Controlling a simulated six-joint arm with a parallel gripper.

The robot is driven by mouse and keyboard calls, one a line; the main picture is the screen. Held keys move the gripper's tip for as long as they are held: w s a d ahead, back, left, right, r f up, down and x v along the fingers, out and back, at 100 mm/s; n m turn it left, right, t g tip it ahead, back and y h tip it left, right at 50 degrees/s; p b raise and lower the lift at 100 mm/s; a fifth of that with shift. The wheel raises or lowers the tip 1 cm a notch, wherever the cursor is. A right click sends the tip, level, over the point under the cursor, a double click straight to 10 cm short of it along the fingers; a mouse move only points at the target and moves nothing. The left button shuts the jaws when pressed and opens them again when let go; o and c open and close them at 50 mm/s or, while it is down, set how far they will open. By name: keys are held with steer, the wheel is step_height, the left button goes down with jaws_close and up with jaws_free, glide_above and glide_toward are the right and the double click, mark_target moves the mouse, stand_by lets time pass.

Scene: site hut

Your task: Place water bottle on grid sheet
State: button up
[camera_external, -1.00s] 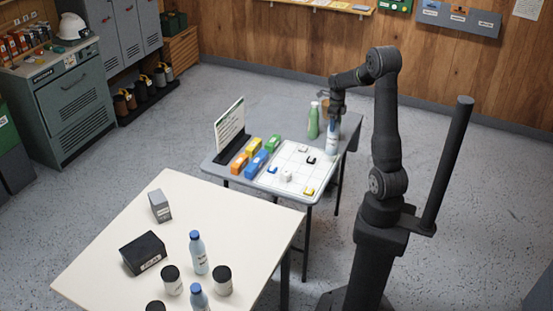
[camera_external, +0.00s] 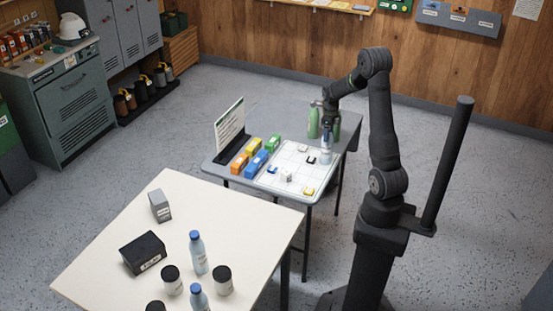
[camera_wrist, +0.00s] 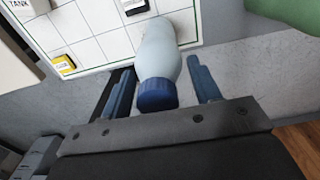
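The water bottle (camera_external: 326,157), pale with a blue cap, stands near the far right corner of the white grid sheet (camera_external: 275,178). In the wrist view the bottle (camera_wrist: 158,50) has its capped end toward me and its base over the grid sheet (camera_wrist: 100,22). My gripper (camera_external: 327,140) is above and around the bottle's top. In the wrist view its fingers (camera_wrist: 162,80) are on both sides of the bottle, with a visible gap at the right, so it looks open. Contact of the base with the sheet is hard to see.
A green bottle (camera_external: 313,122) stands just behind and left of my gripper. Small blocks lie on the sheet, and coloured boxes (camera_external: 255,160) and an upright sign (camera_external: 229,128) stand left of it. The cream table (camera_external: 120,210) in front holds more bottles, jars and boxes.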

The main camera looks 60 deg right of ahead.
steer(key=shift+o, duration=1.1)
step_height(320, 180, up, 12)
steer(key=shift+r, duration=0.15)
step_height(320, 180, down, 12)
steer(key=shift+r, duration=1.9)
